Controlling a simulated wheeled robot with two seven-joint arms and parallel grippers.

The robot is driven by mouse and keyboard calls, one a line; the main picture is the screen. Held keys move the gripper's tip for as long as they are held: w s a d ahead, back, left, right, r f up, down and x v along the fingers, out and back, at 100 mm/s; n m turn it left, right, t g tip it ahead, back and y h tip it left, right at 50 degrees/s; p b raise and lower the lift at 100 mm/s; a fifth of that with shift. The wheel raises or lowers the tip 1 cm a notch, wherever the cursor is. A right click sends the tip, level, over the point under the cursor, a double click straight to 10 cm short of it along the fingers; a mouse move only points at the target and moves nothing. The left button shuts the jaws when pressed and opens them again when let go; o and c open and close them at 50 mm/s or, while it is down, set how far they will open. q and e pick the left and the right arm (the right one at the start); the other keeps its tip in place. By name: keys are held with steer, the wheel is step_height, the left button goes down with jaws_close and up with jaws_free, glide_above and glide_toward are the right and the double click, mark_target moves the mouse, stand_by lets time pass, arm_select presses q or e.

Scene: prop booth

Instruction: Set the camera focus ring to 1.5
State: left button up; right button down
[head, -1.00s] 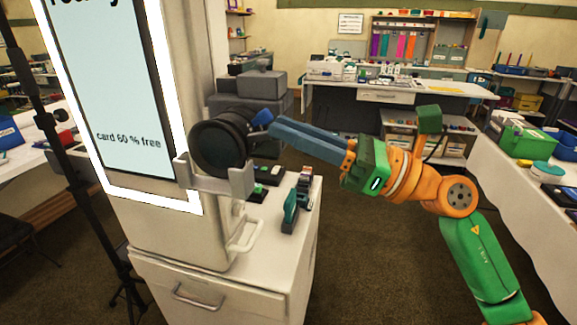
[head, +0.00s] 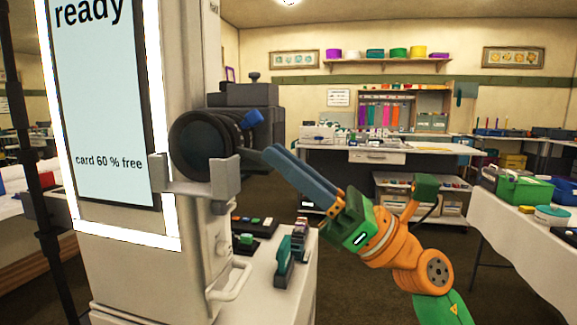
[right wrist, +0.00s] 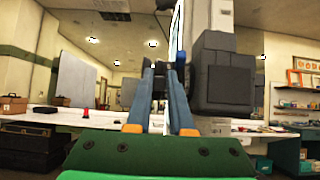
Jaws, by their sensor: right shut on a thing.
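The camera's black lens (head: 200,146) sits on a grey bracket (head: 205,182) at the side of a tall white unit with a lit screen. No focus scale is readable. My left gripper is out of view.
A white cabinet top (head: 268,285) below the lens holds a green-and-grey tool (head: 284,262) and small cases. Dark grey boxes (head: 249,95) stand behind the lens.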

steer(key=shift+f, duration=0.15)
steer(key=c, duration=0.8)
jaws_free()
steer(key=shift+a, duration=0.1)
steer(key=b+v, duration=0.3)
steer(key=v, duration=0.4)
